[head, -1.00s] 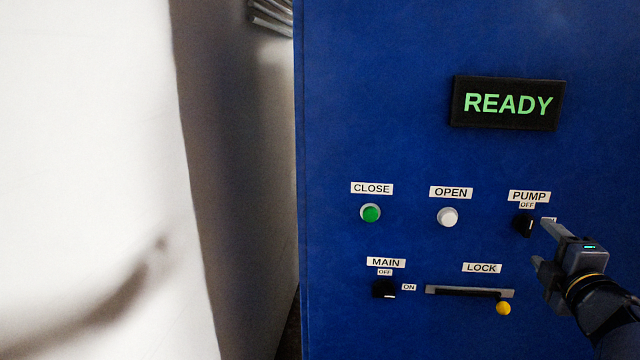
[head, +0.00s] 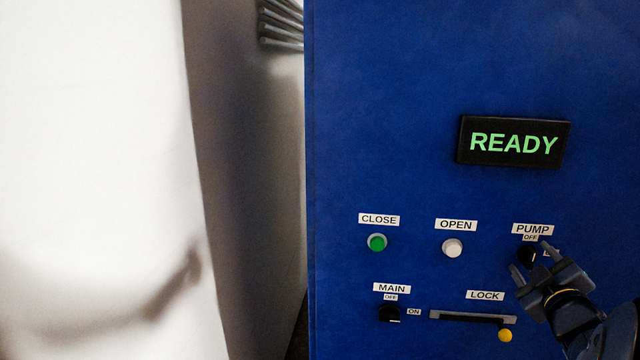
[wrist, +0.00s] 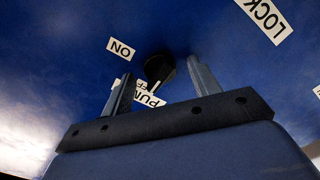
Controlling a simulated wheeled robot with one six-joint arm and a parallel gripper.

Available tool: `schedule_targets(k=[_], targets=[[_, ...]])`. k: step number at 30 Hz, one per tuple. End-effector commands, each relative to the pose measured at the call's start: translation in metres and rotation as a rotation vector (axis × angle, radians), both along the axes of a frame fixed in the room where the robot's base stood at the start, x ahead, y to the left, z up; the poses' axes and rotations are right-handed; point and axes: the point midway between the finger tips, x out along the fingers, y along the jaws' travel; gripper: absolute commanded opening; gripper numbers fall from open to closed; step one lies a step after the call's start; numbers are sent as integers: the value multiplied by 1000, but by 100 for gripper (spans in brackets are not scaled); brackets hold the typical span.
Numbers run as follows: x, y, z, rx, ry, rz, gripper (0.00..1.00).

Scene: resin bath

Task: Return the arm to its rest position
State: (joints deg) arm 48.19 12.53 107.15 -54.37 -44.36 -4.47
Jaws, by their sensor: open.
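My gripper (head: 532,260) is at the lower right of the head view, in front of the blue panel (head: 400,90) and just by the black PUMP knob (head: 527,254). Its two fingers are apart and nothing is between them in the head view. In the wrist view the open fingers (wrist: 160,92) point at the panel, with the PUMP knob (wrist: 158,70) beyond their tips. The knob appears clear of the fingers, though the exact gap is hard to tell. The gripper partly covers the knob's ON label.
The display (head: 514,142) reads READY. The green CLOSE button (head: 377,242), white OPEN button (head: 452,248), MAIN knob (head: 389,314) and LOCK slot with a yellow-knobbed lever (head: 505,335) are on the panel. A white wall (head: 90,150) stands to the left.

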Motion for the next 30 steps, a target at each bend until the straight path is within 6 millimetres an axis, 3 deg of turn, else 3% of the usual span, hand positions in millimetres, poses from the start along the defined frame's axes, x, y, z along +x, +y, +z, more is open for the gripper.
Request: schedule_targets(k=[30], targets=[[0,0,4,726,-172,-2,58]])
